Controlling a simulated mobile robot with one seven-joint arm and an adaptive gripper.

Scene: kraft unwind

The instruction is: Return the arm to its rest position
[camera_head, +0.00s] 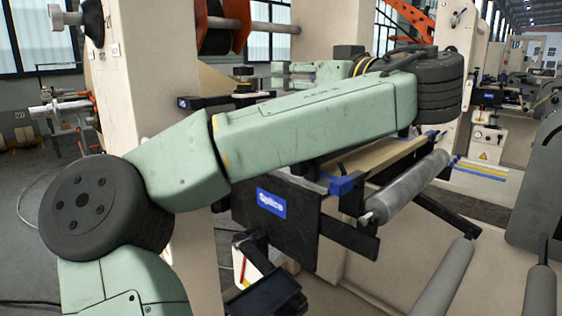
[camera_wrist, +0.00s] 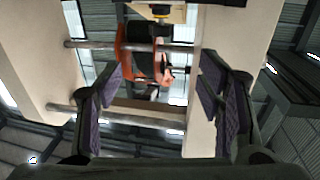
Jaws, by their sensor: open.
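My gripper (camera_wrist: 160,95) is open in the wrist view, its dark padded fingers wide apart at left and right. Nothing is held between them. Beyond the gap are an orange-and-black roller (camera_wrist: 143,50) and pale uprights. In the head view my green arm (camera_head: 310,120) stretches across the picture, from the black joint at lower left to the black elbow at upper right. Its farther part folds back to the left behind it.
A black splice unit with a blue "Splice" label (camera_head: 271,202) is below my arm. A grey roller (camera_head: 405,187) is to its right. A pale upright (camera_head: 145,75) stands behind the arm, with an orange-flanged roller (camera_head: 222,25) above. Open floor shows at far left.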

